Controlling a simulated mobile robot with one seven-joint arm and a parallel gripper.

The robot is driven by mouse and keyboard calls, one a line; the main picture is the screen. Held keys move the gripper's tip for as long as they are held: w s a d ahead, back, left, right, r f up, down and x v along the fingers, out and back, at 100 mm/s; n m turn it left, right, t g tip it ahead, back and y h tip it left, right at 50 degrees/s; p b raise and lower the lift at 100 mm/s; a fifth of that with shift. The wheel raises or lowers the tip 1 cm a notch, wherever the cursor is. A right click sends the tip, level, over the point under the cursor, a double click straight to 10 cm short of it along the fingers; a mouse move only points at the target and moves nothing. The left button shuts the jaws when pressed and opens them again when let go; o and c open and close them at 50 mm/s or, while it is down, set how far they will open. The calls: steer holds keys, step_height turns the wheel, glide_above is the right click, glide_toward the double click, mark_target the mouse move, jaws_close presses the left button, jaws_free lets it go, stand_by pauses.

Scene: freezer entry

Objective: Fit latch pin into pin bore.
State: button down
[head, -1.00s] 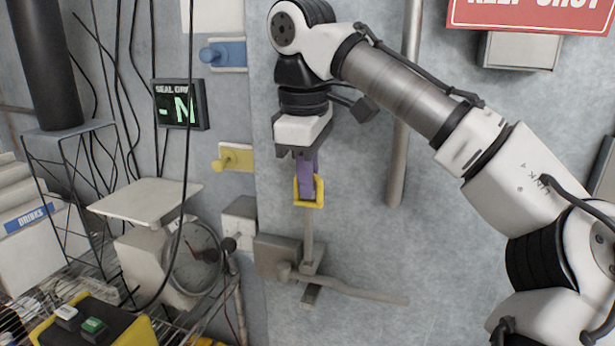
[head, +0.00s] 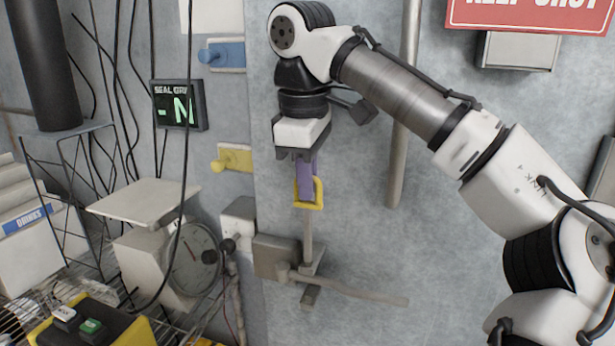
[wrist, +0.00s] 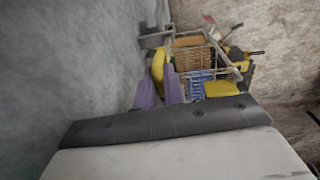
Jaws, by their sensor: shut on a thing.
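My gripper (head: 306,186), with purple fingers pointing down, is shut on the yellow handle of the latch pin (head: 318,194). The pin's grey shaft (head: 308,228) hangs upright below the handle. Its lower end meets the grey latch block (head: 311,264) on the wall, where the pin bore appears to be. I cannot tell whether the tip is inside the bore or just in front of it. In the wrist view the purple fingers (wrist: 159,88) flank the yellow handle (wrist: 158,66); the shaft's tip cannot be made out there.
A grey lever (head: 350,289) sticks out rightward from the latch. A vertical pipe (head: 400,150) runs on the wall to the right. Blue (head: 222,55) and yellow (head: 233,158) wall knobs, a display (head: 179,105) and a dial scale (head: 190,258) lie left. The wall right of the latch is clear.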

mark_target(308, 259)
steer(key=shift+f+b, duration=2.45)
steer(key=shift+f, duration=3.05)
steer(key=c, duration=1.4)
jaws_free()
steer(key=shift+r, duration=0.1)
steer(key=r+p, duration=0.1)
steer(key=r, duration=0.3)
steer(key=s+r+p, duration=0.1)
steer(key=r, duration=0.3)
steer(key=r+p, duration=0.1)
steer(key=r, duration=0.3)
steer(key=shift+s+a+r, duration=0.1)
steer(key=shift+s+a, duration=0.05)
steer(key=shift+a, duration=0.05)
steer(key=shift+s+r+p, duration=0.1)
steer(key=shift+r+p, duration=0.55)
steer(key=shift+r, duration=0.05)
steer(key=shift+f, duration=0.1)
